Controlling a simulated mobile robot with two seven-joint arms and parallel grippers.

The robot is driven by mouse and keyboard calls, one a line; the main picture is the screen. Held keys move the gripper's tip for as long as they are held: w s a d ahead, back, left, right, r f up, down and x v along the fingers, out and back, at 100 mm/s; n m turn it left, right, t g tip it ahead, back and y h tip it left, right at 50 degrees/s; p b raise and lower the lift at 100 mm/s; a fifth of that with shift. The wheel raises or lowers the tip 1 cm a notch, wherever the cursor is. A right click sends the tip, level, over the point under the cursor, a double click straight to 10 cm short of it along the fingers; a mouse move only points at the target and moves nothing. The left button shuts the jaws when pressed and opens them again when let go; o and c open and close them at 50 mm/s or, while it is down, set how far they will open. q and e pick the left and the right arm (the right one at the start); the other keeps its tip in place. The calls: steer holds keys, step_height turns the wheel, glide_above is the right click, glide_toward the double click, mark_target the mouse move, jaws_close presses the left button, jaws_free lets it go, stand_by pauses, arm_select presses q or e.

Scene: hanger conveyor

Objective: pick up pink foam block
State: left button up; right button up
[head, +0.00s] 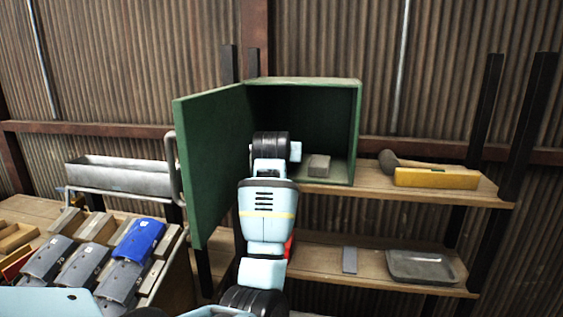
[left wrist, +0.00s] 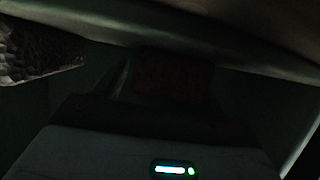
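My left arm reaches into an open green cabinet (head: 359,130). My left gripper is hidden behind its own wrist in the head view. In the left wrist view the dark gripper body with a lit indicator shows, but its fingers cannot be made out. A dim reddish-brown shape (left wrist: 175,78) lies just beyond the gripper body; it may be the pink foam block, but it is too dark to tell. No clearly pink block shows in the head view. A grey-brown block (head: 319,165) sits on the cabinet floor, right of my wrist. My right gripper is not in view.
The green door (head: 208,165) stands open left of my arm. A mallet (head: 390,161) and yellow level (head: 437,179) lie on the upper shelf. A grey tray (head: 425,267) is below. Gray and blue parts (head: 138,240) stand left. A rough grey thing (left wrist: 40,52) shows in the wrist view.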

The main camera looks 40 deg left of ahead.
arm_select(q)
steer(key=c, duration=1)
steer(key=shift+r, duration=0.1)
steer(key=shift+s+d+r, duration=0.1)
steer(key=shift+d+r, duration=0.05)
steer(key=shift+r, duration=0.1)
steer(key=r, duration=0.6)
steer(key=shift+s+d+r, duration=0.2)
steer(key=shift+s+d, duration=0.05)
steer(key=shift+d, duration=0.1)
steer(key=s+d, duration=0.4)
steer(key=d, duration=0.1)
steer(key=s+d, duration=0.8)
steer(key=d, duration=0.1)
steer(key=shift+d, duration=0.35)
